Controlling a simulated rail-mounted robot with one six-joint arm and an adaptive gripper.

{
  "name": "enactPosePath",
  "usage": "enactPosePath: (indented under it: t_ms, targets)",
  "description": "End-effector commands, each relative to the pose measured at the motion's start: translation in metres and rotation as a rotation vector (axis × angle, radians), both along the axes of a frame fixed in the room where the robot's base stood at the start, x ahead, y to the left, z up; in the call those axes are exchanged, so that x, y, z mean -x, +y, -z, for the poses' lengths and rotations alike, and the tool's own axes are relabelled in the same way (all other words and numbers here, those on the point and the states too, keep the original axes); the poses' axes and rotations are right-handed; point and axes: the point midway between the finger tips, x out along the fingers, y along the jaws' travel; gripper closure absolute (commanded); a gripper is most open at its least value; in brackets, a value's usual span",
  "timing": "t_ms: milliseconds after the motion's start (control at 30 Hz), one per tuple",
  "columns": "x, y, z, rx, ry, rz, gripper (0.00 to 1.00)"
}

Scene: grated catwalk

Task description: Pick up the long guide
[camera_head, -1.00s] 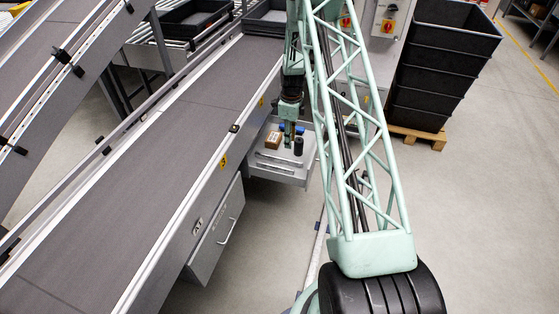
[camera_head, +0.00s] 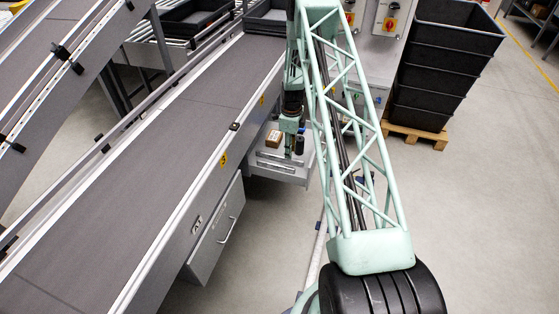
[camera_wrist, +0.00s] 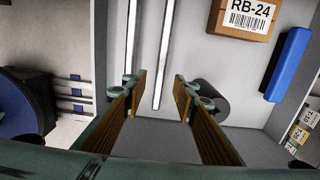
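Two thin, light metal strips lie side by side in a grey drawer tray (camera_head: 300,180). In the wrist view, one strip (camera_wrist: 162,50) runs between my fingertips' lines and its near end shows. The other strip (camera_wrist: 132,35) lies to its left and its near end meets the left finger in the picture, so I cannot compare their full lengths. In the head view the strips (camera_head: 272,166) show near the tray's front. My gripper (camera_wrist: 158,82) is open and empty above the tray; it also shows in the head view (camera_head: 289,153).
In the tray are a cardboard box (camera_wrist: 235,30) labelled RB-24, a blue block (camera_wrist: 287,65) and a black cylinder (camera_wrist: 212,98), partly behind the right finger. The conveyor (camera_head: 150,150) runs along the tray's left. Stacked black crates (camera_head: 440,70) stand on a pallet at right.

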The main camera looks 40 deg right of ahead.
Motion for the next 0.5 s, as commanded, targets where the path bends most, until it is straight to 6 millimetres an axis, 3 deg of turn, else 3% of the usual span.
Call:
enactPosePath:
  t_ms: [500]
  targets:
    - [-0.0003,-0.0003,0.0071,0.001,-0.001,0.0,0.74]
